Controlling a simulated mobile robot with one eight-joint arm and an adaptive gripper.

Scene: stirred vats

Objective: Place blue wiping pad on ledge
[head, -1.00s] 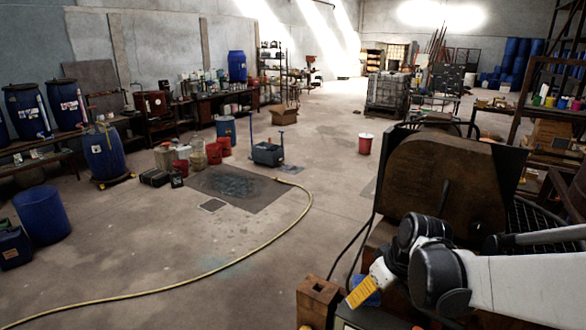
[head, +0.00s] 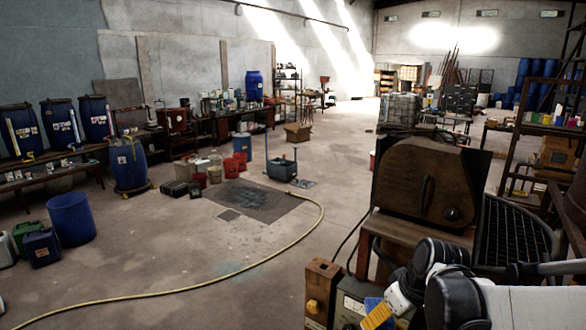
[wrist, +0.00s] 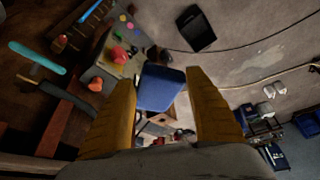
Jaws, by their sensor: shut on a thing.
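The blue wiping pad (wrist: 160,88) is held between the two yellow fingers of my gripper (wrist: 162,100) in the wrist view. In the head view my gripper (head: 377,316) is low at the right, with a small part of the blue pad (head: 373,303) showing beside a yellow finger. It is close to a grey control box (head: 352,304); I cannot tell whether they touch. I cannot tell which surface is the ledge.
A wooden box with a yellow button (head: 320,290) stands left of my gripper. A rusty brown machine housing (head: 425,190) and a dark grate (head: 512,232) are behind it. A control panel with red knobs (wrist: 118,58) shows in the wrist view. A yellow hose (head: 250,262) crosses open floor.

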